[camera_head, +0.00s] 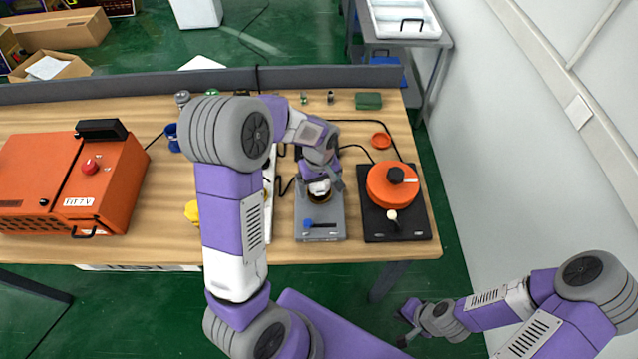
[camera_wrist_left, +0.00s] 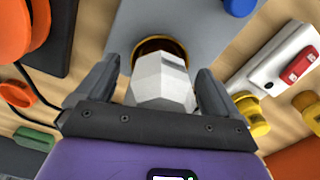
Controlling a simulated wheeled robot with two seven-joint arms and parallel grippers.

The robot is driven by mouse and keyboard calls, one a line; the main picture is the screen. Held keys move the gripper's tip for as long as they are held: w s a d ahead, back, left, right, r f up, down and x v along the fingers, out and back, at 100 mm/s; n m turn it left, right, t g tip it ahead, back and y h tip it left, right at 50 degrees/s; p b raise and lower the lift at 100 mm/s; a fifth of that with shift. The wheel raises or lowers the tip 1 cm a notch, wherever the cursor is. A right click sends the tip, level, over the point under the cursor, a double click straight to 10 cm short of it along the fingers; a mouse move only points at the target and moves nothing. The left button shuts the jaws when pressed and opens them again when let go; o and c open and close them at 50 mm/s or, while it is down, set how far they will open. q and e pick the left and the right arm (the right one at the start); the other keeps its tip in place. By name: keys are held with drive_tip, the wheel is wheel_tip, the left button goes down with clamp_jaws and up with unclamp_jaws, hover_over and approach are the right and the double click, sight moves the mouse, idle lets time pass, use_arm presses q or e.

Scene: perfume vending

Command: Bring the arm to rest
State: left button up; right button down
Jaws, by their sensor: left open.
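My left gripper (camera_head: 322,188) is open above the grey device (camera_head: 320,230) with a blue knob on the table. In the left wrist view, the fingers of my left gripper (camera_wrist_left: 150,78) stand apart on either side of a white faceted piece (camera_wrist_left: 163,82). Gaps show between it and both fingers. This piece is over a brass-rimmed round opening (camera_wrist_left: 160,46) in the grey device; how it is seated is hidden. My left arm hides part of the table in the head view. My right gripper (camera_head: 410,323) hangs low beyond the table's right front corner, seemingly empty.
An orange round device on a black plate (camera_head: 396,225) stands close right of the grey device. An orange machine (camera_head: 75,180) fills the table's left side. A white power strip (camera_wrist_left: 275,68) and yellow pieces lie nearby.

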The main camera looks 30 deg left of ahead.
use_arm(q)
wheel_tip(320, 180, up, 8)
drive_tip(key=shift+f+p, duration=0.2)
drive_tip(key=shift+p, duration=0.4)
